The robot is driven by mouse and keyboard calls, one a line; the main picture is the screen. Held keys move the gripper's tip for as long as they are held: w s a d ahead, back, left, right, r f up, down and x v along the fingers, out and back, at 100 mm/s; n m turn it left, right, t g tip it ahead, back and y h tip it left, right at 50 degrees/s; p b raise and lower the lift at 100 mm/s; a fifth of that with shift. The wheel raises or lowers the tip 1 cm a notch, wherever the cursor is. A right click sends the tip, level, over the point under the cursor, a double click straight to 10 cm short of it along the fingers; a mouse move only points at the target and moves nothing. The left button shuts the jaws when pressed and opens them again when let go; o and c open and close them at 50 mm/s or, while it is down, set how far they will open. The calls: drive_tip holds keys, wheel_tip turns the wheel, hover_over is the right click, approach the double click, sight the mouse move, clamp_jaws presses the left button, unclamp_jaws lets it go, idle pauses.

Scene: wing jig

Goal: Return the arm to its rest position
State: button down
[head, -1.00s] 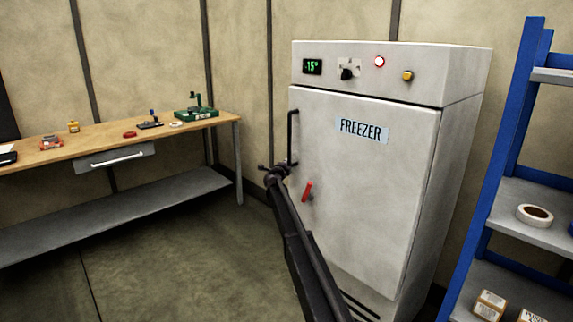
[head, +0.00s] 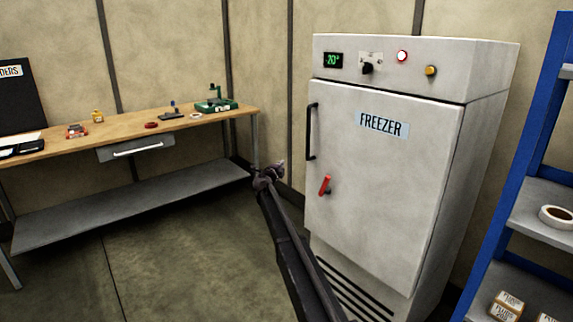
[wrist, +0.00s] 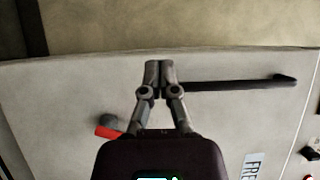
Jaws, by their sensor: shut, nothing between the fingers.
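My arm (head: 290,245) reaches up from the bottom of the head view. My gripper (head: 269,173) is at its end, left of the freezer door in the picture. In the wrist view my gripper (wrist: 159,68) has its fingertips together, with nothing between them. Behind it in that view is the pale freezer door (wrist: 60,95) with its black bar handle (wrist: 240,84) and red lever (wrist: 107,131). I cannot tell the gap between the fingertips and the door.
The closed freezer (head: 400,190) has a dark display (head: 333,60) and a black knob (head: 367,68). A wooden workbench (head: 75,143) with small items stands at left. A blue shelf rack (head: 515,150) stands at right. Open floor (head: 180,260) lies before the bench.

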idle(0.4)
drive_tip(key=s+d+f+n+g+y, duration=0.2)
drive_tip(key=s+d+f+n+g, duration=0.6)
drive_tip(key=s, duration=1.2)
drive_tip(key=s+d+f+n+g+y, duration=0.3)
drive_tip(key=s+d+n, duration=0.5)
drive_tip(key=s, duration=1.2)
drive_tip(key=s+d+f+n+g, duration=0.55)
drive_tip(key=s+d+f, duration=0.4)
drive_tip(key=s, duration=1.05)
wheel_tip(320, 180, up, 19)
drive_tip(key=d+p, duration=0.1)
drive_tip(key=p, duration=1.6)
drive_tip(key=shift+s+d+g, duration=0.3)
drive_tip(key=shift+g, duration=0.05)
drive_tip(key=shift+s, duration=0.15)
